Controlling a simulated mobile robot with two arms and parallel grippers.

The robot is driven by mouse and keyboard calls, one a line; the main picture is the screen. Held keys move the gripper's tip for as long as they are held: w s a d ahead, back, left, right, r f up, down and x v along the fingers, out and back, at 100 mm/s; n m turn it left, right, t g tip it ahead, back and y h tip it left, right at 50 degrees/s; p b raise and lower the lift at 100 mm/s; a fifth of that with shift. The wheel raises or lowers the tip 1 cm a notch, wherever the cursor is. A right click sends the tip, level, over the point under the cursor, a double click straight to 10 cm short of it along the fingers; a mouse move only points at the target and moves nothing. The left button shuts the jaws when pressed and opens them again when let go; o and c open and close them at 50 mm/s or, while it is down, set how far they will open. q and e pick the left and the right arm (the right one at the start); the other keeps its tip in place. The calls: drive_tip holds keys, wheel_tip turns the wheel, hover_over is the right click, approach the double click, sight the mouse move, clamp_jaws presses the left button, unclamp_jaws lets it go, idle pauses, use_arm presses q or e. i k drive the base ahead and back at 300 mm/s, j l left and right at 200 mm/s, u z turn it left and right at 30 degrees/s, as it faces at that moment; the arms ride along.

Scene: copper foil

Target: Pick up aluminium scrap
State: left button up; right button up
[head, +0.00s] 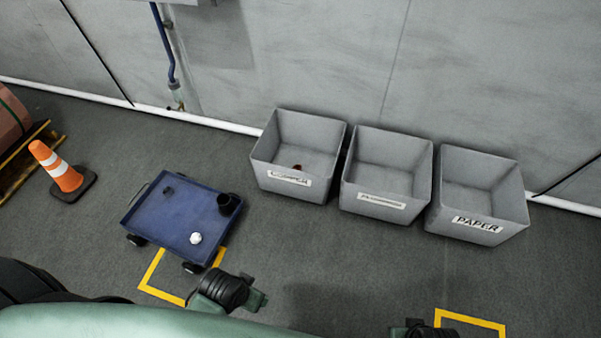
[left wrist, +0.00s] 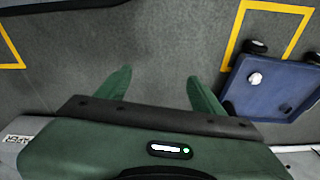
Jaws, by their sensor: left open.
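A small crumpled whitish ball (head: 195,238), which looks like the aluminium scrap, lies on the blue cart (head: 180,225) near its front edge. It also shows in the left wrist view (left wrist: 255,78), right of the fingers. My left gripper (left wrist: 160,78) is open and empty, its two green fingers apart over bare floor. In the head view the left wrist shows at the bottom, in front of the cart and to its right; the fingers are hard to make out. Only a dark piece of my right arm shows at the bottom edge; its jaws cannot be made out.
Three grey bins stand by the wall: copper (head: 322,160) with a reddish piece inside, aluminium (head: 415,180), paper (head: 510,205). An orange cone (head: 56,165) stands at left.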

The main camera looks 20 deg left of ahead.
sight(167, 192)
drive_tip(key=u, duration=1.65)
